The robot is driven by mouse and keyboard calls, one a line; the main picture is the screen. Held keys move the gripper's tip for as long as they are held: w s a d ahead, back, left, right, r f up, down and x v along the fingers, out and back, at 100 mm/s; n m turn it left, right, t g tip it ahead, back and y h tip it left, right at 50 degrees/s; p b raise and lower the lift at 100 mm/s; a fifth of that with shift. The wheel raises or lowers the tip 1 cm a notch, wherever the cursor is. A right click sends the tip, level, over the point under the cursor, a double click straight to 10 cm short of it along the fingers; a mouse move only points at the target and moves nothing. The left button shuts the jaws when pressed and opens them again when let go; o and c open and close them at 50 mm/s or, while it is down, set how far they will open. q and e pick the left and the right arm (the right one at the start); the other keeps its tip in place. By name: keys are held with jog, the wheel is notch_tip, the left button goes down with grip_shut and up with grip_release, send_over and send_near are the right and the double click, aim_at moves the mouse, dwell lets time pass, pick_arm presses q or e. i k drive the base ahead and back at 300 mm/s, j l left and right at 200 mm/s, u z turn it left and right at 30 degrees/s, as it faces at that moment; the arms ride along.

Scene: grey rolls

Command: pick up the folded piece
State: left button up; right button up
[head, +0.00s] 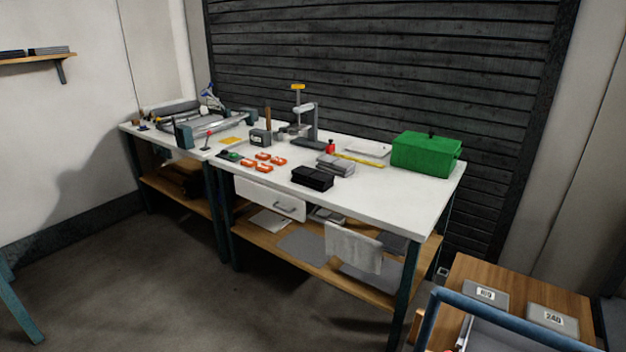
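No folded piece can be picked out for certain at this distance. A small grey stacked or bent item (335,165) lies on the white workbench (395,198), behind a black box (312,177). A machine with grey rolls (212,126) stands at the left end of the benches; whether a piece lies in it is too small to tell. Neither of my grippers is in view.
A wooden table (520,290) with numbered grey plates and a blue rail (500,305) are at lower right. The floor (150,290) in front is clear.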

aim_at(321, 181)
jog(key=z, duration=1)
jog(key=i+j+z, duration=0.1)
jog(key=z, duration=0.25)
jog(key=j+z, duration=0.35)
jog(key=i+j, duration=0.1)
jog(key=j, duration=1.35)
jog(key=i+j, duration=0.15)
jog(key=j, duration=0.55)
jog(key=i+j, duration=0.1)
jog(key=j, duration=0.65)
